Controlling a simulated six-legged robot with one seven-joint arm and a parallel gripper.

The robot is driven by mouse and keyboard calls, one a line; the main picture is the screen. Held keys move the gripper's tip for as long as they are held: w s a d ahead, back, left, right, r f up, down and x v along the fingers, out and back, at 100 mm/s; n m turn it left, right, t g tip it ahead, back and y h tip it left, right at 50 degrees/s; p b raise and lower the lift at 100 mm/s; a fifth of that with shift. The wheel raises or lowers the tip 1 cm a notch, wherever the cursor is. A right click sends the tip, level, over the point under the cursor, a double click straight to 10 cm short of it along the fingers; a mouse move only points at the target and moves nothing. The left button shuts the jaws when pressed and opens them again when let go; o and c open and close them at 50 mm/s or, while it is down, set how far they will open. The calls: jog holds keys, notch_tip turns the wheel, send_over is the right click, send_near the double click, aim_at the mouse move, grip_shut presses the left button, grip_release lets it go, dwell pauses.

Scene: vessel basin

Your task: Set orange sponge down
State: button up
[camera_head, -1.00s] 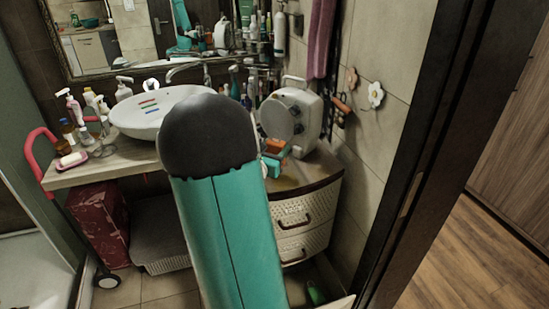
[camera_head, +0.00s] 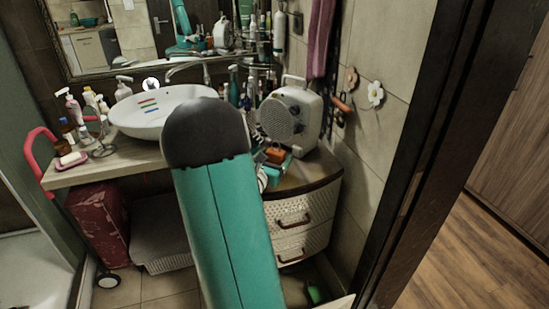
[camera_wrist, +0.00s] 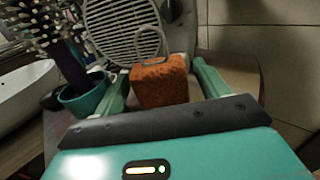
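The orange sponge (camera_wrist: 160,83), a porous block with a pale loop on top, is between the two green fingers of my gripper (camera_wrist: 163,80) in the wrist view. The fingers are spread, with a narrow gap showing at the sponge's right side; the left gap is very thin. The sponge's lower edge is hidden by my gripper's body. In the head view the sponge (camera_head: 275,155) is low over the right end of the counter, in front of the heater. My arm hides part of this area.
A beige heater with a round grille (camera_head: 291,118) stands just behind the sponge. A teal cup (camera_wrist: 84,98) with a hairbrush (camera_wrist: 50,35) is close left of my gripper. The white basin (camera_head: 150,112) and several bottles are further left. Drawers (camera_head: 303,218) are below the counter.

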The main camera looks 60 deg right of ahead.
jog(key=shift+r, duration=0.1)
jog(key=shift+a, duration=0.3)
jog(key=a, duration=1.1)
jog(key=shift+a, duration=0.25)
